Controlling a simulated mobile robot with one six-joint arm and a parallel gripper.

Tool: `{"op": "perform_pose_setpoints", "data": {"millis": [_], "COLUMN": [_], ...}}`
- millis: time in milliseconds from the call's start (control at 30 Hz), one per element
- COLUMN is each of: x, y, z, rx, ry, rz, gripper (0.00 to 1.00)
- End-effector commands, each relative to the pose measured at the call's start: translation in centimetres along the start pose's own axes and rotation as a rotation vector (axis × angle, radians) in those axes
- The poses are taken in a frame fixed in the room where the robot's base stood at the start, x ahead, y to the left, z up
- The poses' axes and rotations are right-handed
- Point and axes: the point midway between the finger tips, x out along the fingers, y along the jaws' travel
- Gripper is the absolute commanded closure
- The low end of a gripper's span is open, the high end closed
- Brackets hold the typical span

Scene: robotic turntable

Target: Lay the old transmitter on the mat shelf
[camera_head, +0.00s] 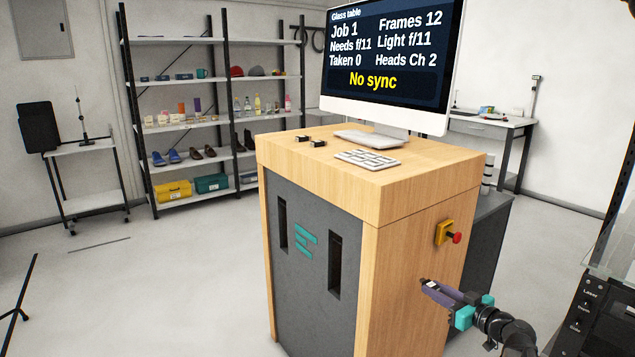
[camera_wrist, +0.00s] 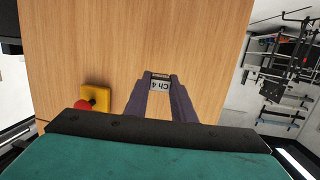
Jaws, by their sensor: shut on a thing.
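My gripper (camera_head: 428,285) is in front of the wooden side of the cabinet, at the lower right of the head view. Its purple fingers are shut on a small black transmitter (camera_wrist: 160,75) with a pale label reading "Ch 4", seen upside down in the wrist view. The transmitter is held between the fingertips, and much of its body is hidden by them. Two small dark devices (camera_head: 302,138) (camera_head: 318,143) lie on the cabinet top near the monitor. I cannot tell which shelf is the mat shelf; several shelves show on the rack (camera_head: 215,80).
The wooden cabinet (camera_head: 420,245) carries a keyboard (camera_head: 367,159) and a monitor (camera_head: 390,60) reading "No sync", "Heads Ch 2". A red button on a yellow box (camera_head: 446,232) juts from its side near my gripper. A trolley (camera_head: 80,150) stands left. Open floor lies between.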

Motion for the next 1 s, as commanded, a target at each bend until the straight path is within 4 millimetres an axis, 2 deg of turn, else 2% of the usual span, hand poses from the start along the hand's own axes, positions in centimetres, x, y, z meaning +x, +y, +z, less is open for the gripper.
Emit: {"op": "perform_pose_setpoints", "data": {"millis": [33, 300, 500, 700, 1000], "x": [0.3, 1.2, 1.1, 0.9, 0.9], "y": [-1.9, -10.6, -15.8, -18.3, -18.6], "z": [-1.2, -3.6, -4.6, -4.8, -4.7], "rx": [-0.005, -0.036, -0.055, -0.066, -0.067], "ry": [0.0, 0.0, 0.0, 0.0, 0.0], "rz": [-0.04, -0.25, -0.375, -0.437, -0.447], "gripper": [0.99, 0.99, 0.99, 0.99, 0.99]}}
